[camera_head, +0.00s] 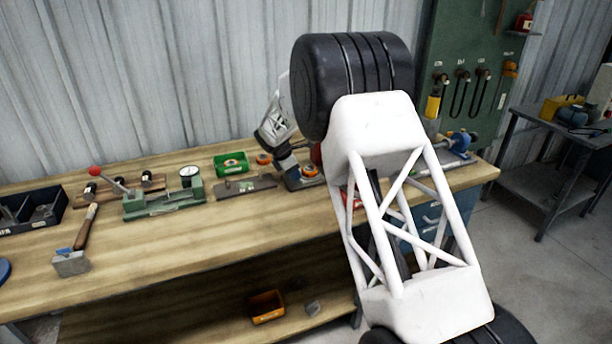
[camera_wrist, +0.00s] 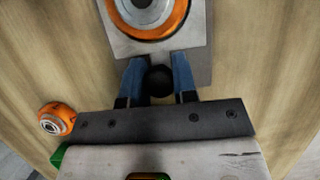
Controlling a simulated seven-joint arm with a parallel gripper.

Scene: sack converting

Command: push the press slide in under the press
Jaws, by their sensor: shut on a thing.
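The press slide (camera_wrist: 190,42) shows in the wrist view as a flat grey plate carrying an orange ring with a pale metal centre. My gripper (camera_wrist: 157,68) has its two blue fingers shut on a black round knob (camera_wrist: 158,81) at the near end of that plate. In the head view the slide (camera_head: 295,183) lies on the bench with its orange ring (camera_head: 309,170) up, right beside my gripper (camera_head: 287,167). My white arm link covers the area just right of it. The press cannot be made out clearly; only a bit of red shows there.
A small orange-and-silver part (camera_head: 263,158), a green tray (camera_head: 230,163) and a dark flat plate (camera_head: 246,187) lie left of the slide. Farther left stands a green fixture (camera_head: 160,204) with a dial. The bench (camera_head: 190,250) front is mostly clear.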

